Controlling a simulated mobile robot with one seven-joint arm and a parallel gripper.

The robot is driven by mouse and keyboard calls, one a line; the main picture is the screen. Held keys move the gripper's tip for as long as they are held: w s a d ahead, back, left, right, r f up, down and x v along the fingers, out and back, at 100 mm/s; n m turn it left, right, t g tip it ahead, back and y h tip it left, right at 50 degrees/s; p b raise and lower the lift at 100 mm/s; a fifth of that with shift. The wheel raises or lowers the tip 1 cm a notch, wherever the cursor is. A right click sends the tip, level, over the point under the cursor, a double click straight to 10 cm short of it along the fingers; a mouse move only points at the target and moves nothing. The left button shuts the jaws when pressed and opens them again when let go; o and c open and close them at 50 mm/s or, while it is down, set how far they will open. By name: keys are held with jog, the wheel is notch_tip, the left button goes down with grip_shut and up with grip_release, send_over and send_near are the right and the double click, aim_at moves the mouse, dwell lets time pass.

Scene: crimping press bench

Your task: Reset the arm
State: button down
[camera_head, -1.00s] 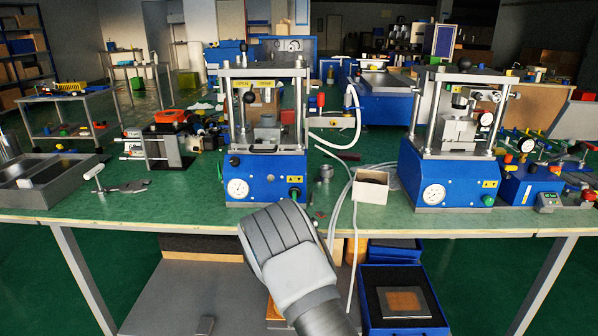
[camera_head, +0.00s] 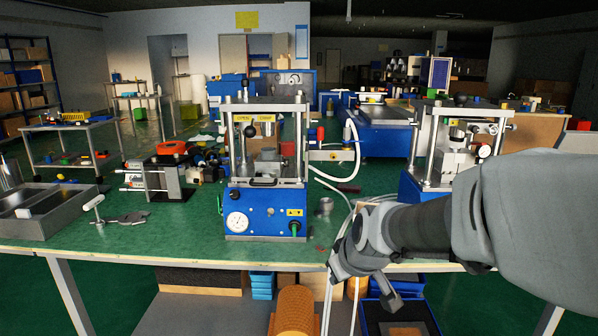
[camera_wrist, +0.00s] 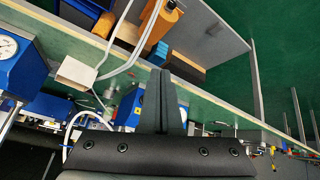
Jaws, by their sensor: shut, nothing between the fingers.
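My arm reaches in from the right side of the head view, in front of the bench (camera_head: 130,235). My gripper (camera_wrist: 160,75) is shut and empty; its two fingers lie together in the middle of the wrist view. In the head view the arm's end is in front of the bench's front edge, right of the left crimping press. It hides part of the right press and of the small white box, which shows in the wrist view (camera_wrist: 76,73).
The left blue press (camera_head: 266,205) and the right press (camera_head: 415,185) stand on the green bench top. A grey metal tray (camera_head: 60,218) is at the left. White hoses (camera_head: 345,215) hang over the front edge. Blue and orange items stand on a shelf below.

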jog(key=s+d+r+m+g+h, duration=0.1)
jog(key=s+d+r+m, duration=0.15)
jog(key=s, duration=0.85)
jog(key=s+d+r+m, duration=0.2)
jog(key=s+d+m, duration=0.15)
jog(key=s, duration=0.65)
notch_tip(320, 180, up, 22)
jog(key=p, duration=2.2)
jog(key=shift+s+d+h, duration=0.2)
jog(key=shift+s+h, duration=0.1)
jog(key=shift+s, duration=0.1)
